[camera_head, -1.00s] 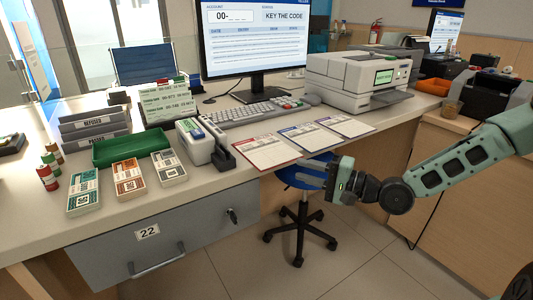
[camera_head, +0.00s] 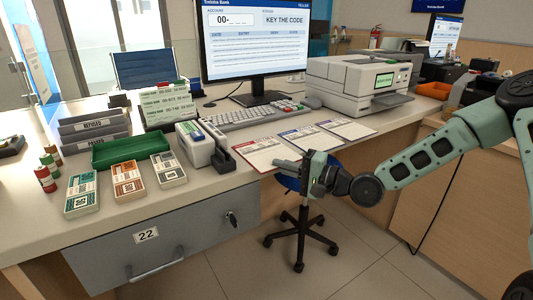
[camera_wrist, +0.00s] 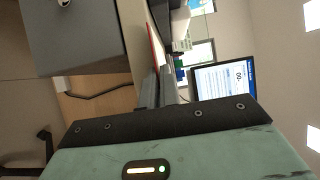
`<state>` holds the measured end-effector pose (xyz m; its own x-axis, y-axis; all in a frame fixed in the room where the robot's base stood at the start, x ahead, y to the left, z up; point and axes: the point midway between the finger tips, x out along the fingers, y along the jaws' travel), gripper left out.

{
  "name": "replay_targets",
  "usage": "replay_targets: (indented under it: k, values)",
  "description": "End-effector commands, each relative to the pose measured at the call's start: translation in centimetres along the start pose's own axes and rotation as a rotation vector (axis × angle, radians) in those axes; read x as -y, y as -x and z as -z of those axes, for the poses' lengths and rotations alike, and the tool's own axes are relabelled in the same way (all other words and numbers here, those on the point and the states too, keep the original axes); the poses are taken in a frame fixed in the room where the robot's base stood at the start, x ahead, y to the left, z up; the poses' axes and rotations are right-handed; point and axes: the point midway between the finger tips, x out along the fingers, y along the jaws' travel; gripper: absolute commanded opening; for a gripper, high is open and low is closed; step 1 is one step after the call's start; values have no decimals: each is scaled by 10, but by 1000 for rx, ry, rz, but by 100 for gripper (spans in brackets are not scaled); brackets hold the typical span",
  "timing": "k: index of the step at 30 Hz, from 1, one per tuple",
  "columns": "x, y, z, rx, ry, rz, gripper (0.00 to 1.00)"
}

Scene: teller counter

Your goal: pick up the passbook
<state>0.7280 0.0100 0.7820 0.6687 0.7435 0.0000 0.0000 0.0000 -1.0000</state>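Three flat printed booklets or sheets lie in a row at the counter's front edge: one with red trim (camera_head: 270,155), one with blue trim (camera_head: 308,139) and one with dark trim (camera_head: 347,128). I cannot tell which is the passbook. My gripper (camera_head: 287,168) is at the front edge by the red-trimmed one, fingers pointing left toward it. In the wrist view, the two grey fingers (camera_wrist: 160,88) stand slightly apart, and a red edge (camera_wrist: 156,44) shows beyond their tips. Nothing is visibly held. The contact is too small to make out.
A white device (camera_head: 205,147) stands left of the sheets. The keyboard (camera_head: 250,114), monitor (camera_head: 255,40) and printer (camera_head: 358,80) are behind. A green tray (camera_head: 133,150) and several banded bundles lie left. A blue stool (camera_head: 298,225) stands below my gripper.

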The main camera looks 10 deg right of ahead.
Motion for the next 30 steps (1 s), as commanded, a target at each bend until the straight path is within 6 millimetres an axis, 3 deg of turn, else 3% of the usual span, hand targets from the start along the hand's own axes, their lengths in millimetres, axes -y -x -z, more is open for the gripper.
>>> replay_targets:
  k: [11, 24, 30]
  values:
    - [4, 0, 0, 0, 1, 1, 0]
    - [82, 0, 0, -1, 2, 0, 0]
    - [99, 0, 0, 0, 1, -1, 0]
